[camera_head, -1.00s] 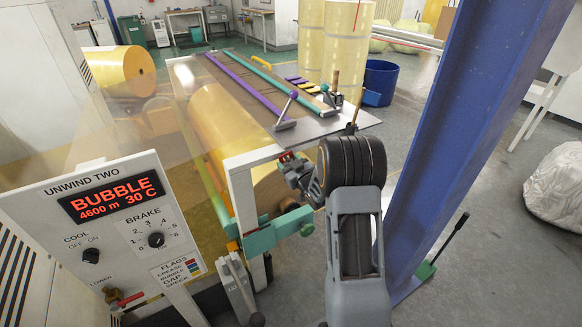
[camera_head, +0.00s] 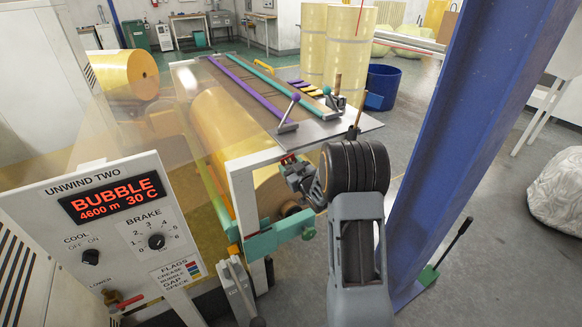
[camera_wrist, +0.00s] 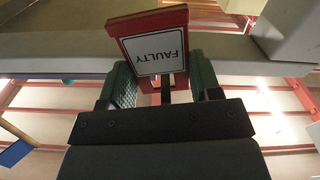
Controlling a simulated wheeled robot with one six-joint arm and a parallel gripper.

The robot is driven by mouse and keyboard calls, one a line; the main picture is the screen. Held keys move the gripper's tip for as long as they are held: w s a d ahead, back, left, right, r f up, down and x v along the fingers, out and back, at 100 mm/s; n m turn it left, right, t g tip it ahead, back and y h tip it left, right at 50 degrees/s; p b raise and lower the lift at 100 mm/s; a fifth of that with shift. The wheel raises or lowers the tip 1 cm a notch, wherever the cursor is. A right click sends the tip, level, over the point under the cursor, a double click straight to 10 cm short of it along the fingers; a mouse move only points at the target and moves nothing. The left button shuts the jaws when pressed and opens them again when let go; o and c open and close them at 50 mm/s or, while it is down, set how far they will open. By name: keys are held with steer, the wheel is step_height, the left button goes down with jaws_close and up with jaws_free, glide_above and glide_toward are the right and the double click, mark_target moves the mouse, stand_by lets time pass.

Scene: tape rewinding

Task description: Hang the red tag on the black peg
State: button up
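The red tag (camera_wrist: 154,45) shows in the wrist view, with a white face reading FAULTY upside down. Its narrower lower part sits between the two green finger pads of my gripper (camera_wrist: 165,88), which look closed against its sides. In the head view my gripper (camera_head: 298,178) is at the near right corner of the unwind stand, just below the table edge. A small red patch of the tag (camera_head: 288,159) shows there. I cannot make out the black peg for certain in either view.
A grey beam (camera_wrist: 55,56) crosses behind the tag in the wrist view. The grey table top (camera_head: 340,129) with purple and teal bars lies just above my gripper. A green bracket (camera_head: 279,231) is below it. A blue column (camera_head: 470,130) stands right of my arm.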

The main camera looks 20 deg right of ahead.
steer(key=o, duration=0.5)
steer(key=shift+o, duration=0.2)
steer(key=shift+s, duration=0.1)
steer(key=s+d+b, duration=0.1)
steer(key=s, duration=1.2)
steer(key=shift+s+d, duration=0.25)
steer(key=shift+d, duration=0.05)
